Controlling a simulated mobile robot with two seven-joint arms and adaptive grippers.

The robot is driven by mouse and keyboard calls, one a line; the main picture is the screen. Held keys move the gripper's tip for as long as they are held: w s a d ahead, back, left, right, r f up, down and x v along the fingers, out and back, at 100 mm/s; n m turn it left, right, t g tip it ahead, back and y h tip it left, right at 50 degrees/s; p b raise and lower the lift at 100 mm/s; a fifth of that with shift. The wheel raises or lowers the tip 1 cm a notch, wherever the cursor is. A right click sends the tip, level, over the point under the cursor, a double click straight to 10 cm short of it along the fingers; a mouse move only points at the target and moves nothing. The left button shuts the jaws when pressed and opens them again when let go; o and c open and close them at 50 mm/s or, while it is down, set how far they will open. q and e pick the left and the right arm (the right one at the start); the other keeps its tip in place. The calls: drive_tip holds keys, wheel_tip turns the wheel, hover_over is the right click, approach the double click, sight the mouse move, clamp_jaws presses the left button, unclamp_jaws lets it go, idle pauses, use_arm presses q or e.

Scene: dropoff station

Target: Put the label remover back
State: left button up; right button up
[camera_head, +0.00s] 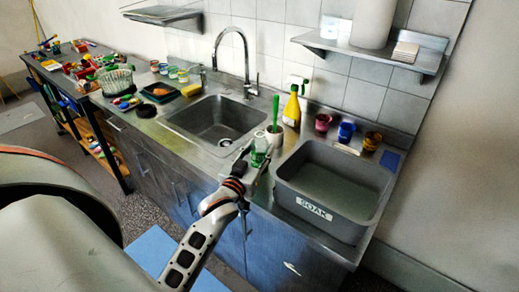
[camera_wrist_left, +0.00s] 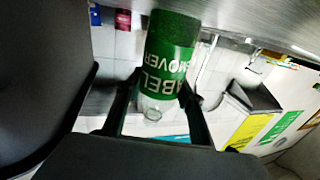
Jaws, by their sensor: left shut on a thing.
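The label remover is a green bottle with white lettering and a clear, narrow end (camera_wrist_left: 172,50). In the left wrist view it lies between the two dark fingers of my left gripper (camera_wrist_left: 160,104), which is shut on it. In the head view the green bottle (camera_head: 261,151) shows at the tip of my left gripper (camera_head: 256,158), over the counter's front part between the sink and the grey tub. I cannot tell whether its base touches the counter. My right gripper is in neither view.
The grey SOAK tub (camera_head: 317,211) stands just right of the gripper. The sink (camera_head: 214,122) is to the left. A white cup with a green-handled brush (camera_head: 273,137) and a yellow spray bottle (camera_head: 291,108) stand close behind. Small coloured cups (camera_head: 346,132) line the back, under a shelf (camera_head: 365,50).

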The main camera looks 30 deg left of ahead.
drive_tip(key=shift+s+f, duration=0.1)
use_arm(q)
drive_tip(key=o, duration=1)
drive_tip(key=shift+f, duration=0.15)
drive_tip(key=shift+c, duration=0.2)
drive_tip(key=o, duration=0.3)
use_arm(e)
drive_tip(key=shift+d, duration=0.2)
use_arm(q)
drive_tip(key=shift+s, duration=0.15)
drive_tip(key=s, duration=0.3)
drive_tip(key=s+d+b, duration=0.1)
drive_tip(key=s, duration=0.2)
drive_tip(key=s+d, duration=0.1)
drive_tip(key=s, duration=0.3)
drive_tip(key=shift+s+d+r, duration=0.1)
drive_tip(key=shift+s+r, duration=0.1)
drive_tip(key=shift+s, duration=0.6)
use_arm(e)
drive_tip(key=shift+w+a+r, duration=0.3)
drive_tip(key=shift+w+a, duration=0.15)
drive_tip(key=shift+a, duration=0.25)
